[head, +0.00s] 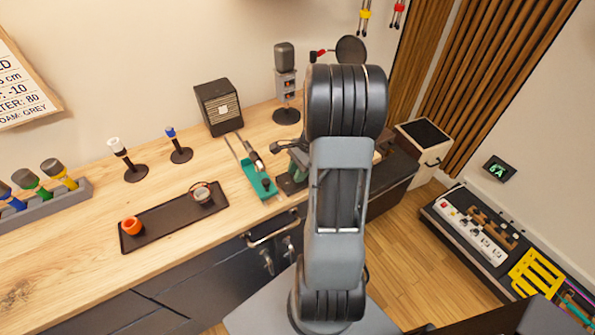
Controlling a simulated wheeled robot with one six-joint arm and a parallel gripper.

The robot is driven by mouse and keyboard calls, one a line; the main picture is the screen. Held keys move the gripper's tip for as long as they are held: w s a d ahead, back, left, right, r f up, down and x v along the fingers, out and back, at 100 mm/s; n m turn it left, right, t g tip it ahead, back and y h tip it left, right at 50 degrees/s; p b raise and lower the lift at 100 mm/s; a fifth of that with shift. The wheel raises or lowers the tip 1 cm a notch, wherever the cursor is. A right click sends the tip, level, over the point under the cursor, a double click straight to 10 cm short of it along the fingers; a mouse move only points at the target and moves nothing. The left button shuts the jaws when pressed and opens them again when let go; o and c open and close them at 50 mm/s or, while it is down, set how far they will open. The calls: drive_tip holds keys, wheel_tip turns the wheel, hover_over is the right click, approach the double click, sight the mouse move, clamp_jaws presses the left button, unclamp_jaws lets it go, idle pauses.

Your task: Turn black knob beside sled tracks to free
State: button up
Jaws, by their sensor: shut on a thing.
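A teal sled base with two thin parallel tracks (238,147) lies on the wooden counter, left of my arm. A small dark knob-like part (267,184) shows at its near end; I cannot tell whether it is the black knob or how it is turned. Just right of it stands a dark green-black block (290,184), partly covered by my arm. Grey-green parts rise above this block against the arm's edge, too small to identify. My raised arm fills the middle of the head view and hides the space behind it. I cannot make out my gripper's fingertips.
A black tray (160,222) with an orange cup (132,225) and a grey cup (203,196) lies left on the counter. A dark box (219,105) and a microphone (285,58) on a stand are behind the tracks. The counter's front left is clear.

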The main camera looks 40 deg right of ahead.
drive_tip(key=shift+c, duration=0.7)
